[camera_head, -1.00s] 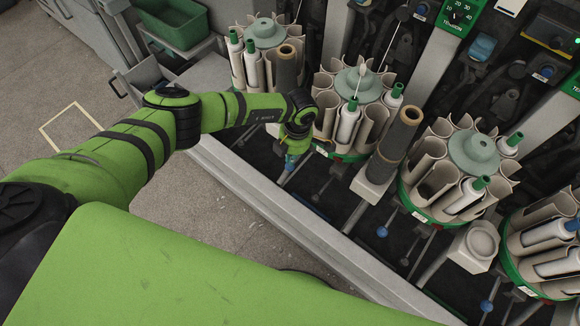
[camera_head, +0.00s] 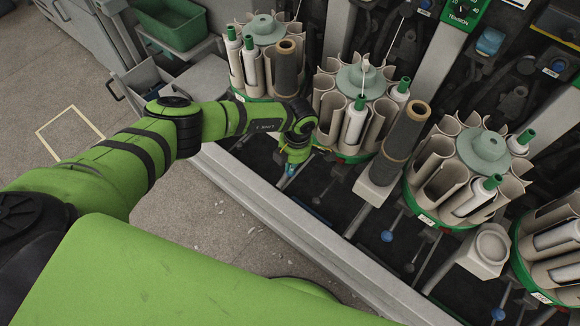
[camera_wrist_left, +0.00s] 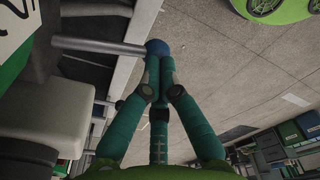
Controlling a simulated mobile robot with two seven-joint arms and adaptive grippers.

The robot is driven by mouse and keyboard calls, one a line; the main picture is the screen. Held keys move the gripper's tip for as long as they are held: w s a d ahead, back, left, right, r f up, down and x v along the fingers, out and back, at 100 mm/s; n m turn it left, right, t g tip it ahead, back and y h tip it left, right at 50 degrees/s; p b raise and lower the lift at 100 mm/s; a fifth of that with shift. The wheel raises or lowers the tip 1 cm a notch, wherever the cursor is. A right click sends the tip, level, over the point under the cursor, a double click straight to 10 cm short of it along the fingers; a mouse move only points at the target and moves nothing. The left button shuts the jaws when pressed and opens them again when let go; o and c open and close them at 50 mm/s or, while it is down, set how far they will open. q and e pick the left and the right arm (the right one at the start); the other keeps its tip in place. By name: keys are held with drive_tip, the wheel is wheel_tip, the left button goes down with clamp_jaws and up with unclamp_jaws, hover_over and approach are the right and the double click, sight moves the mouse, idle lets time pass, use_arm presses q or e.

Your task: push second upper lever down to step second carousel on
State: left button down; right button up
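The second carousel (camera_head: 325,105) has beige pockets, a grey-green hub and white tubes with green tips. A lever with a blue knob (camera_head: 290,170) sits at its lower left, mostly hidden by my left gripper (camera_head: 291,163). In the left wrist view, the grey lever rod (camera_wrist_left: 100,46) ends in the blue knob (camera_wrist_left: 157,47). My left gripper's green fingers (camera_wrist_left: 158,78) are closed together, their tips at or against the knob; exact contact is unclear. The knob is not visibly enclosed. My right gripper is out of view.
The first carousel (camera_head: 262,27) stands behind my left arm, the third (camera_head: 482,152) to the right. Other blue-knobbed levers (camera_head: 387,236) show lower right. A pale rail (camera_head: 285,220) edges the machine; floor lies left of it.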

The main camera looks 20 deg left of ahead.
use_arm(q)
drive_tip(key=shift+w+d+r+b, duration=0.9)
drive_tip(key=shift+d, duration=0.25)
wheel_tip(320, 180, up, 8)
drive_tip(key=d, duration=0.1)
drive_tip(key=shift+s+f, duration=0.25)
